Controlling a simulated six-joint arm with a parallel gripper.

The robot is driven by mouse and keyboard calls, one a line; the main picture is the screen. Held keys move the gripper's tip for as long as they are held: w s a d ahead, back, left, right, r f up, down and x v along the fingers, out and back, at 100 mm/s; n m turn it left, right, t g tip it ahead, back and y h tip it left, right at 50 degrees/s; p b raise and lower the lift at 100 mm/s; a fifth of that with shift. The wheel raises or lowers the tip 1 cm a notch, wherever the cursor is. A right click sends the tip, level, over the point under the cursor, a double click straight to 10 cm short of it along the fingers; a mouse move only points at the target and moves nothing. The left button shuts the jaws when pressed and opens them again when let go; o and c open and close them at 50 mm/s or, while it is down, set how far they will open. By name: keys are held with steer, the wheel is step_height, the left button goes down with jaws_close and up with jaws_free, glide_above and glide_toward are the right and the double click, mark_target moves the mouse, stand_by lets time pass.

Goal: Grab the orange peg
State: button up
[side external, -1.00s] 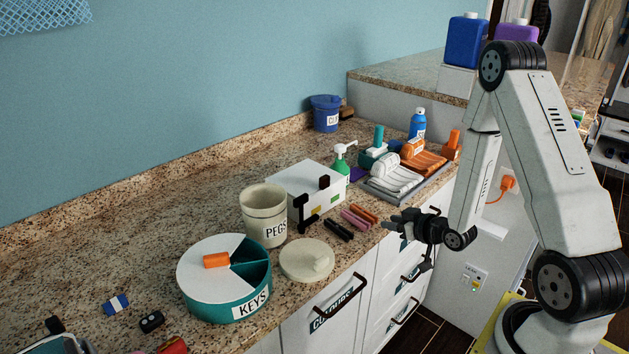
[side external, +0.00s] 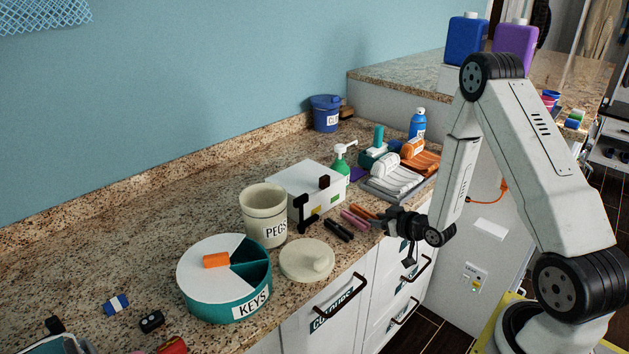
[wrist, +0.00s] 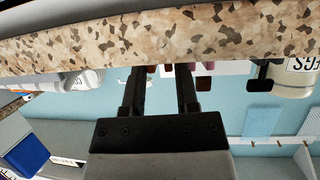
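The orange peg (side external: 362,213) lies on the granite counter beside two pink pegs (side external: 355,220) and two black pegs (side external: 338,230). My gripper (side external: 384,222) is at the counter's front edge, just right of the orange peg, with its fingers pointing left toward the pegs. In the wrist view my gripper's two fingers (wrist: 160,75) stand apart with a gap between them, and nothing is held. Small dark reddish ends show near the fingertips there, but I cannot tell which peg each is.
A cream PEGS pot (side external: 263,218) and its lid (side external: 306,260) stand left of the pegs. A white box (side external: 305,190) is behind them. A teal KEYS tub (side external: 215,295) carries an orange block (side external: 216,260). A grey tray (side external: 400,190) with rolled towels lies behind my gripper.

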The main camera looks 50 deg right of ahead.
jaws_close()
steer(key=shift+r, duration=0.15)
step_height(320, 180, up, 10)
stand_by(1.0)
stand_by(0.6)
